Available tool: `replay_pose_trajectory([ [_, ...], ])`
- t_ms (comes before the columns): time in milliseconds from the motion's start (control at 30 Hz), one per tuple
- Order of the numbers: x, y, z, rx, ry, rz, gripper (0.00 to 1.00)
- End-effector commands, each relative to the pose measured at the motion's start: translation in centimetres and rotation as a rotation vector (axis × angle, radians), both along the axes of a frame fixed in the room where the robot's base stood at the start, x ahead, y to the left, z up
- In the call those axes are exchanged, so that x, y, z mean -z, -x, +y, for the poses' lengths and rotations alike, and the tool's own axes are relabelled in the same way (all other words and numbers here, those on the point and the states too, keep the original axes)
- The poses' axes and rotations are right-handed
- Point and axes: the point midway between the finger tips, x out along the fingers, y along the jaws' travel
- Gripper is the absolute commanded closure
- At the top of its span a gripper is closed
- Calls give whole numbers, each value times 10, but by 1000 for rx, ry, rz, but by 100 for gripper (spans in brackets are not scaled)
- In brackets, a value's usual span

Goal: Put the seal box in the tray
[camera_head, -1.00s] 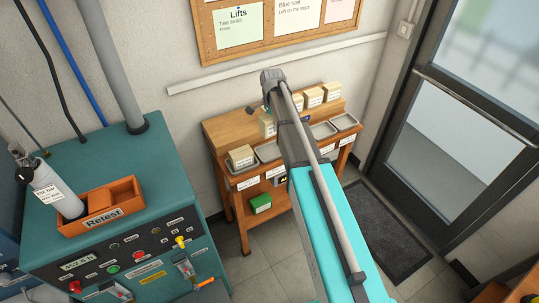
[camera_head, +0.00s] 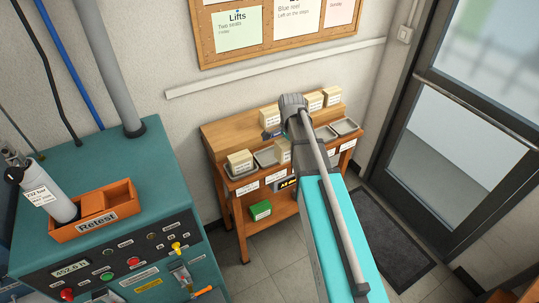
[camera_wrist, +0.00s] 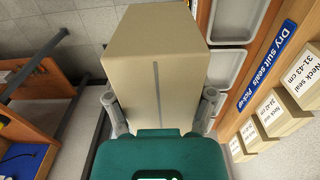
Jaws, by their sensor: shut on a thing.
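A beige seal box (camera_wrist: 155,65) fills the middle of the wrist view, held between the two fingers of my gripper (camera_wrist: 160,98). No label shows on the side facing the wrist camera. In the head view, a beige box (camera_head: 284,151) shows below my wrist, over the front row of trays, and looks like the held one. Gaps under it cannot be judged. The grey trays stand in a row along the bench: one at left holds a beige box (camera_head: 240,161); the right trays (camera_head: 346,127) look empty. Empty trays (camera_wrist: 232,20) also show at the wrist view's upper right.
Labelled beige boxes (camera_head: 331,96) stand on the wooden bench's raised back shelf (camera_head: 225,132). A green box (camera_head: 260,210) is on the lower shelf. A teal test machine (camera_head: 150,190) with an orange Retest bin (camera_head: 75,235) stands at left, a glazed door (camera_head: 455,120) at right.

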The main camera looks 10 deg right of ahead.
Motion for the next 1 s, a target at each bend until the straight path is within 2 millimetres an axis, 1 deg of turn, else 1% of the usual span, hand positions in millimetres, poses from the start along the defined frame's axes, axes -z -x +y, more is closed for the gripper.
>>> replay_pose_trajectory([
  [33, 4, -7, 2, -1, 0, 0, 87],
  [167, 13, -25, 8, -1, 0, 0, 87],
  [533, 42, -86, 29, -2, 0, 0, 87],
  [667, 56, -92, 32, -2, 0, 0, 87],
  [800, 69, -103, 35, -2, 0, 0, 87],
  [1000, 84, -115, 39, -2, 0, 0, 87],
])
